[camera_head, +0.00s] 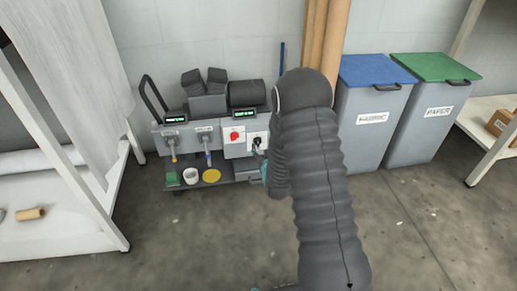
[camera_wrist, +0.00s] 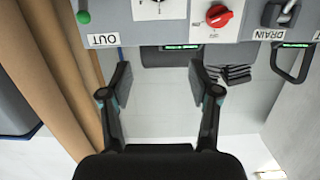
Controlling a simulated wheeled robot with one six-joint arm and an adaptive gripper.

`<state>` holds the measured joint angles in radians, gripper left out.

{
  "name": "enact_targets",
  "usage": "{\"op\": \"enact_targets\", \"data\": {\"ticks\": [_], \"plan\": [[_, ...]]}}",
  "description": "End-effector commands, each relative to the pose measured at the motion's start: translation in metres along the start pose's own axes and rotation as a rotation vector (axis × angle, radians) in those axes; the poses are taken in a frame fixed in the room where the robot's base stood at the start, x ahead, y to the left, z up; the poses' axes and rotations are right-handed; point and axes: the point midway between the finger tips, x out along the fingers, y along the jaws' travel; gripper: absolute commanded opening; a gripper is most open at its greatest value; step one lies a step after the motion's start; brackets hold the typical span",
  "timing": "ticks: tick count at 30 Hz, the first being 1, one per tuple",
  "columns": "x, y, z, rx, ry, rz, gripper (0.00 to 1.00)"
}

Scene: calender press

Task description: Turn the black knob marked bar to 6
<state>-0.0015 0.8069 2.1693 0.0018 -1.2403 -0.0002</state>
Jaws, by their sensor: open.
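The black knob (camera_head: 257,144) is on a white plate at the right end of the press's control panel in the head view, close beside my arm. Its marking and setting are too small to read. The wrist view is upside down; it shows a white dial plate (camera_wrist: 158,9) cut off at the top edge, with the knob itself mostly out of frame. My gripper (camera_wrist: 160,75) is open and empty, its two fingers apart and short of the panel. In the head view my gripper is mostly hidden by my arm.
A red knob (camera_wrist: 219,15) sits beside the dial plate, with a DRAIN label (camera_wrist: 284,14) and an OUT label (camera_wrist: 103,40) at either side. Green displays show on the press. A blue-lidded bin (camera_head: 372,115) stands right of my arm. A white rack (camera_head: 70,130) stands left.

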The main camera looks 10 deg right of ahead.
Motion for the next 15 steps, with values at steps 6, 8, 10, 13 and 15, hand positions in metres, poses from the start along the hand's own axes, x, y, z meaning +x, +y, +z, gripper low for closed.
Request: {"op": "enact_targets", "data": {"ticks": [6, 8, 10, 13, 15], "plan": [[0.0, 0.0, 0.068, 0.0, 0.101, 0.0, 0.62], [-0.002, 0.0, 0.078, 0.0, 0.123, 0.0, 0.62], [-0.004, 0.0, 0.086, 0.0, 0.143, 0.0, 0.62], [-0.005, 0.0, 0.092, 0.0, 0.16, 0.0, 0.62], [-0.004, 0.0, 0.093, 0.0, 0.166, 0.0, 0.62]]}}
